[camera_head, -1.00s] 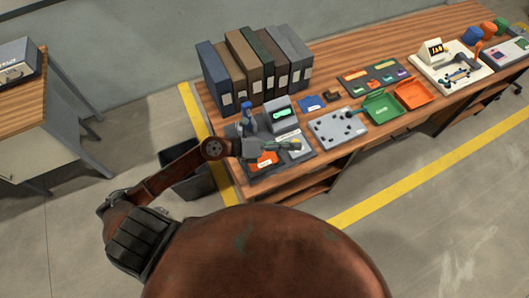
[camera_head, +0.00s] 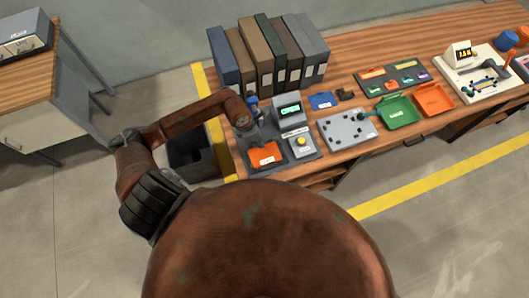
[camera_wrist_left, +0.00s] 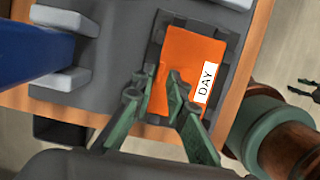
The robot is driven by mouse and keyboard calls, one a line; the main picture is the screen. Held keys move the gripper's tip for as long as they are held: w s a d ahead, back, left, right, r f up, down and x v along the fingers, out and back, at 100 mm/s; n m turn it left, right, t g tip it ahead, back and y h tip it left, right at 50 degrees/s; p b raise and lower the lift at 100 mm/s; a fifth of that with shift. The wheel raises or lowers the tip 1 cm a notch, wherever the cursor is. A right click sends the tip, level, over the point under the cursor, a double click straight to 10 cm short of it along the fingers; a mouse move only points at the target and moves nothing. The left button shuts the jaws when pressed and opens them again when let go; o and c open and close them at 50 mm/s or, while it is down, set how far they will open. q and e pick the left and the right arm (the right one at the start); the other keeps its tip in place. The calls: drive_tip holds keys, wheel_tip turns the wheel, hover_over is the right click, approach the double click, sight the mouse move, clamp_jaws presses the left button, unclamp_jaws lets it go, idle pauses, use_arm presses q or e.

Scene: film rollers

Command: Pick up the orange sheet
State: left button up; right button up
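The orange sheet (camera_head: 266,154) lies flat in a dark tray at the near left corner of the table. In the left wrist view, the orange sheet (camera_wrist_left: 190,60) carries a white label reading "DAY" on its right side. My left gripper (camera_wrist_left: 163,74) is over the lower part of the sheet, its two green fingers apart with orange showing between them. Whether the fingertips touch the sheet is unclear. In the head view, my left gripper (camera_head: 258,136) is mostly hidden below the wrist, just behind the sheet.
A blue part with grey clamps (camera_wrist_left: 62,77) is close left of the fingers. A grey device with a screen (camera_head: 290,110) and a yellow button (camera_head: 301,141) stand right of the sheet. Binders (camera_head: 265,55) stand behind. A black bin (camera_head: 190,158) is beside the table.

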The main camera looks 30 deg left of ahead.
use_arm(q)
drive_tip(key=shift+x, duration=1.25)
drive_tip(key=shift+s, duration=0.1)
drive_tip(key=shift+c, duration=1.3)
clamp_jaws()
use_arm(e)
drive_tip(key=shift+w+a+r, duration=0.1)
drive_tip(key=shift+w+a, duration=0.35)
drive_tip(key=shift+w, duration=0.4)
drive_tip(key=shift+w+d, duration=0.1)
drive_tip(key=shift+w, duration=0.05)
